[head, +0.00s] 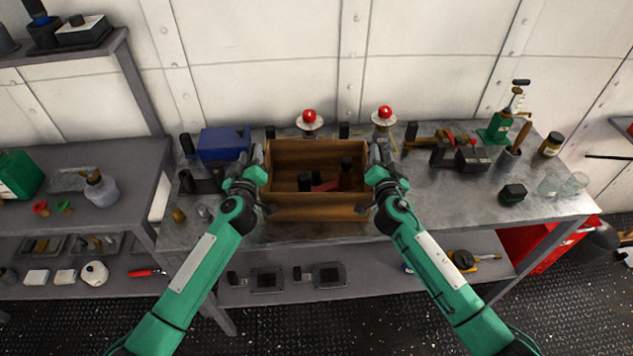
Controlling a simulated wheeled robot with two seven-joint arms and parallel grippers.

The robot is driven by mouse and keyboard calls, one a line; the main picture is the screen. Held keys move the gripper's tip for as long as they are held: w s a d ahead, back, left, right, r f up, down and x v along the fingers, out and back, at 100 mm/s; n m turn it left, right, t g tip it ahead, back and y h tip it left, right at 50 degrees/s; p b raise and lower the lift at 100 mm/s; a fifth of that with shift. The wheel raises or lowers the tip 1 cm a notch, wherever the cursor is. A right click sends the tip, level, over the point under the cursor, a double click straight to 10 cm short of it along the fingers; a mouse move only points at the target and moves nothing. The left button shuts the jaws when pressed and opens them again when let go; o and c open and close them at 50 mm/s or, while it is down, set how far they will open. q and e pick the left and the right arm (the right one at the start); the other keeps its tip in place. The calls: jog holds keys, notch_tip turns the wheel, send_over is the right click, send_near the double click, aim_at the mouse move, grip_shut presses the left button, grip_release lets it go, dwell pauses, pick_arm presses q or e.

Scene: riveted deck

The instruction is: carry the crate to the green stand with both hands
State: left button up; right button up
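The crate (320,207) is a brown, open wooden box in the middle of the head view, over the metal workbench. Black and dark red items (325,184) lie inside it. My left gripper (256,160) is at the crate's left side, near the rim. My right gripper (377,160) is at its right side, at about the same height. Both look close against the side walls, but the fingertips are too small and partly hidden to show whether they are closed on them. I cannot tell whether the crate rests on the bench. I cannot make out a green stand.
The workbench (450,205) holds a blue box (224,143) left of the crate, and two red-topped devices (309,118) (384,113) behind it. Tools, a green-based press (497,130) and glasses (573,184) stand to the right. A shelf unit (120,222) is at left.

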pick_arm(q)
grip_shut()
pick_arm(e)
grip_shut()
pick_arm(q)
jog(key=shift+r, duration=0.25)
pick_arm(e)
jog(key=shift+r, duration=0.2)
